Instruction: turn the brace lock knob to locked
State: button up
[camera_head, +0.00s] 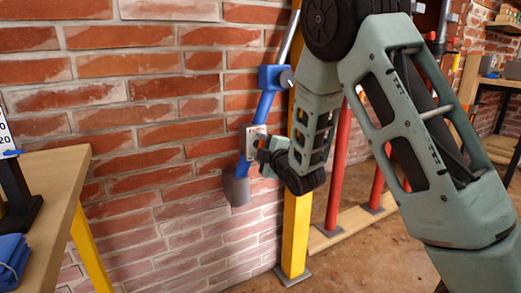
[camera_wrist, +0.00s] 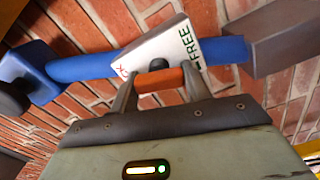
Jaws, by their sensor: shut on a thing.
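The blue brace (camera_head: 265,106) leans against the brick wall, with a blue collar (camera_head: 270,78) above and a grey foot (camera_head: 236,188) below. A pale label plate (camera_wrist: 150,48) is on its tube; it also shows in the head view (camera_head: 250,141). Green "FREE" is readable at the plate's right, and partly covered red letters stand at its left. My gripper (camera_wrist: 160,80) is shut on the orange lock knob (camera_wrist: 159,77), one finger at each end. In the head view my gripper (camera_head: 259,152) hides the knob. I cannot tell which mark the knob points to.
A yellow post (camera_head: 296,225) stands just right of the brace, with red posts (camera_head: 338,170) beyond it. A wooden table (camera_head: 50,190) with a blue cloth (camera_head: 12,258) is at the left. Bare floor lies at the lower right.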

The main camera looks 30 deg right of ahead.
jog(key=shift+f+n, duration=0.1)
jog(key=shift+n, duration=1.5)
jog(key=shift+c, duration=0.2)
jog(key=o, duration=1)
